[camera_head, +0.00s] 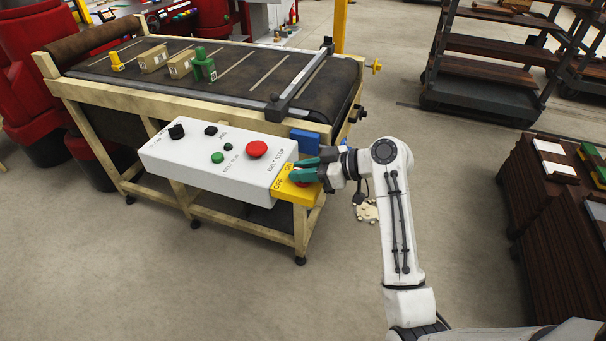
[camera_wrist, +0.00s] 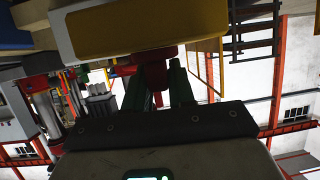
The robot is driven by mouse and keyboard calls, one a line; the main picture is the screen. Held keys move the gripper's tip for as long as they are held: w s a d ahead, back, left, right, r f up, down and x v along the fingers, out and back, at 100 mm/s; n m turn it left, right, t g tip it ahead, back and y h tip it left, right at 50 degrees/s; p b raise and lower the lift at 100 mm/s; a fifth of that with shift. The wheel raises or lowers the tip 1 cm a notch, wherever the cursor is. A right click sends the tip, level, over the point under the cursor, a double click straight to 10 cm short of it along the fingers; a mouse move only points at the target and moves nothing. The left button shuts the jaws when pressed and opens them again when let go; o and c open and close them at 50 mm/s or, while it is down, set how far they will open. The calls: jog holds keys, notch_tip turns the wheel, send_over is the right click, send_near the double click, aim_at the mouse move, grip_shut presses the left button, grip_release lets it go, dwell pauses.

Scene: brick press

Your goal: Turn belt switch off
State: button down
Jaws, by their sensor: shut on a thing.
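The yellow belt switch box (camera_head: 280,193), marked OFF and ON, sits at the right end of the white control panel. It fills the top of the wrist view (camera_wrist: 145,32). A red switch handle (camera_wrist: 152,73) sticks out from it, between my green fingers. My gripper (camera_head: 305,170) reaches in from the right and is shut on this handle. The fingers and the box hide much of the handle, so I cannot tell its exact setting.
The white control panel (camera_head: 205,155) has a red belt stop button (camera_head: 257,149), a green button (camera_head: 217,157) and black knobs. Behind it, the conveyor belt (camera_head: 240,62) carries boxes and a green part (camera_head: 203,66). A dark shelf rack (camera_head: 485,65) stands at the upper right. Open floor lies in front.

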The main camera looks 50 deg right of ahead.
jog(key=n+g+y+b, duration=0.1)
jog(key=n+g+y, duration=0.2)
jog(key=n+y, duration=0.1)
jog(key=shift+d, duration=0.1)
jog(key=n+g+y+p, duration=0.1)
jog(key=n+g+y, duration=0.1)
jog(key=n, duration=0.1)
jog(key=shift+r+g, duration=0.1)
jog(key=shift+g, duration=0.2)
jog(key=shift+n+g+p, duration=0.4)
jog(key=shift+p, duration=0.1)
jog(key=shift+n+g+y, duration=0.3)
jog(key=c, duration=1)
grip_release()
jog(key=shift+c, duration=0.2)
jog(key=b+v, duration=0.1)
jog(key=v, duration=0.9)
jog(key=shift+d, duration=0.25)
